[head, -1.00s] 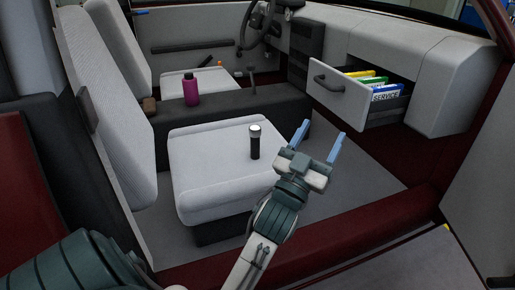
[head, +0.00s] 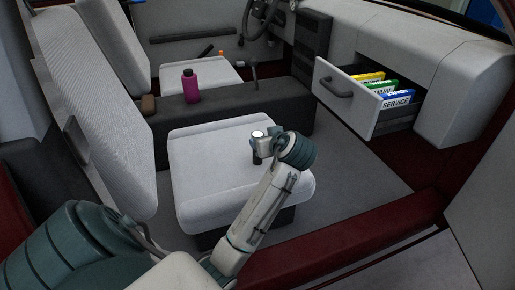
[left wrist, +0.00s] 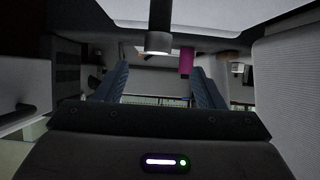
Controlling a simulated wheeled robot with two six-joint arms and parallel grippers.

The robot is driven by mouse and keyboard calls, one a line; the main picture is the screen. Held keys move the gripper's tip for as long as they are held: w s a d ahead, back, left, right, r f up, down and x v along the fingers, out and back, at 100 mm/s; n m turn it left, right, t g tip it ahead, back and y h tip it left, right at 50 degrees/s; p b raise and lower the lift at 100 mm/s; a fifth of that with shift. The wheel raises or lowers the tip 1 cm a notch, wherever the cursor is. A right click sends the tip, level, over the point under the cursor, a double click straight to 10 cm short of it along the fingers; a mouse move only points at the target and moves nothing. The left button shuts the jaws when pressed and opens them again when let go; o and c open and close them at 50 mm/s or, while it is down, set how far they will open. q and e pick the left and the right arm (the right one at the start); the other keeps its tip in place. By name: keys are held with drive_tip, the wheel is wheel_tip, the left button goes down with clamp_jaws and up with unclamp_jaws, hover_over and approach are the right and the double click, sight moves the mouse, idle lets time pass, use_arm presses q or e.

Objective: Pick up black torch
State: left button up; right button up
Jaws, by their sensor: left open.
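The black torch (head: 257,134) stands upright on the near light-grey seat, its pale top showing in the head view. My wrist covers much of its body there. In the left wrist view, which appears upside down, the torch (left wrist: 158,35) hangs from the top edge, its lit end downward. My left gripper (left wrist: 159,80) is open, with blue fingers spread on either side of the picture's middle. The torch lines up sideways with the gap between them, but I cannot tell its distance. In the head view my fingers are hidden behind the wrist. My right gripper is not in view.
The seat cushion (head: 205,185) has free room around the torch. A magenta bottle (head: 191,88) stands on the dark centre console (head: 225,103). An open glovebox drawer (head: 345,98) with several folders juts out at the right. The red door sill (head: 350,237) runs along the front.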

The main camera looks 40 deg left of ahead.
sight(258, 135)
use_arm(q)
drive_tip(key=b+x, duration=0.2)
drive_tip(key=x, duration=0.6)
drive_tip(key=shift+w+a, duration=0.1)
drive_tip(key=shift+w, duration=0.1)
drive_tip(key=shift+r, duration=0.15)
clamp_jaws()
